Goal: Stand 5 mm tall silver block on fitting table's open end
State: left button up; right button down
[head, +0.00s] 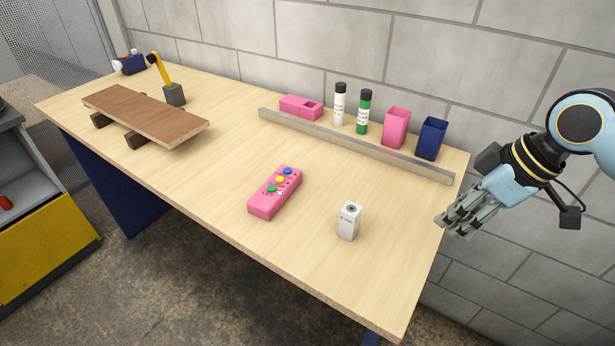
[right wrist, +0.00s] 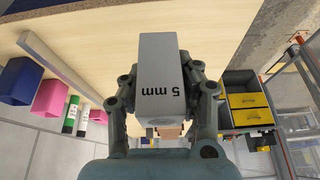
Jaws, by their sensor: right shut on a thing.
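The silver block (right wrist: 160,85), marked "5 mm", fills the middle of the right wrist view. My right gripper (right wrist: 165,100) is shut on it, with fingers along both sides. In the head view my right gripper (head: 452,218) hangs at the table's right edge; the held block is not clearly visible there. The light wooden table (head: 215,180) runs from the left back to the right front. A small whitish block (head: 349,222) with a dark round mark on top stands upright near its front right. My left gripper is not in view.
A pink box with coloured buttons (head: 275,192) lies mid-table. A grey rail (head: 350,145) runs along the back, with bottles and cups behind it. A brown board (head: 145,115) on dark supports stands at left. The right front corner is clear.

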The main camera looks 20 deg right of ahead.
jog(key=shift+s+a+r, duration=0.1)
jog(key=shift+s+r, duration=0.15)
jog(key=shift+s, duration=0.25)
jog(key=p, duration=0.1)
send_over(370, 244)
jog(key=s, duration=0.1)
jog(key=f, duration=0.4)
jog(key=d+f, duration=0.1)
jog(key=f, duration=0.2)
jog(key=shift+a+f, duration=0.15)
jog(key=shift+f, duration=1.95)
jog(key=c, duration=1)
grip_release()
jog(key=shift+o, duration=0.2)
